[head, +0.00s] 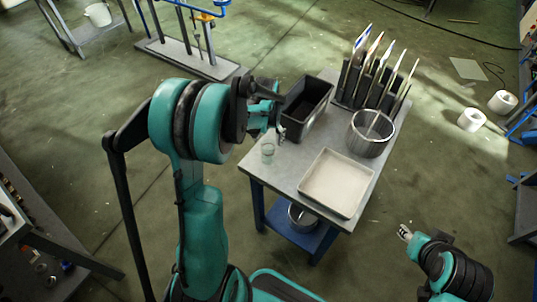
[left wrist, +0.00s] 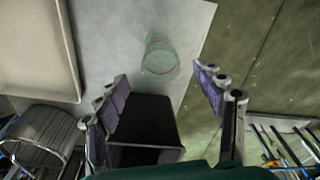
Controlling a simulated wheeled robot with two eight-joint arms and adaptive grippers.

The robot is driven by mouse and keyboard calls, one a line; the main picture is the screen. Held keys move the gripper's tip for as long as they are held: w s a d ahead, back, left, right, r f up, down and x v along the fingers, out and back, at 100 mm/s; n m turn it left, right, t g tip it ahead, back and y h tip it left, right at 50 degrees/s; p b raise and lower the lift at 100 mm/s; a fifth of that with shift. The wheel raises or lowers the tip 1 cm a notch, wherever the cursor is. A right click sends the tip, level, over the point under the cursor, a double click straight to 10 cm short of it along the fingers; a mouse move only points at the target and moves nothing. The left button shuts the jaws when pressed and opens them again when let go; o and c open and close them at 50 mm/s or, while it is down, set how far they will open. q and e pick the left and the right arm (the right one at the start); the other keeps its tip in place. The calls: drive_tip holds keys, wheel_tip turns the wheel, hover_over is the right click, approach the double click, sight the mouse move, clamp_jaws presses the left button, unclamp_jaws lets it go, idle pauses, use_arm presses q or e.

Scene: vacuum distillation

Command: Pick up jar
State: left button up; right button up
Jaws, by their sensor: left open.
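The jar (head: 268,152) is small, clear glass, and stands near the left corner of the grey table (head: 262,177). In the left wrist view the jar (left wrist: 160,55) is ahead of my fingers, between their lines, and apart from them. My left gripper (head: 277,128) is just above and beside the jar in the head view. Its two fingers are spread with nothing between them in the left wrist view (left wrist: 162,88). My right gripper (head: 405,233) is at the lower right, off the table; its finger gap is too small to tell.
A black bin (head: 306,107) stands close behind the jar. A white tray (head: 337,183), a steel pot (head: 370,134) and a rack of upright panels (head: 374,75) fill the rest of the table. Another pot (head: 302,217) is on the blue lower shelf. White containers (head: 472,119) lie on the floor.

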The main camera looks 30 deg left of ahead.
sight(268, 146)
use_arm(q)
drive_tip(key=f, duration=0.2)
drive_tip(key=f+b, duration=0.1)
drive_tip(key=w+f+b, duration=0.1)
drive_tip(key=f, duration=0.1)
drive_tip(key=shift+a+f, duration=0.15)
drive_tip(key=shift+f, duration=0.2)
drive_tip(key=shift+s+r, duration=0.1)
drive_tip(key=shift+c, duration=0.3)
clamp_jaws()
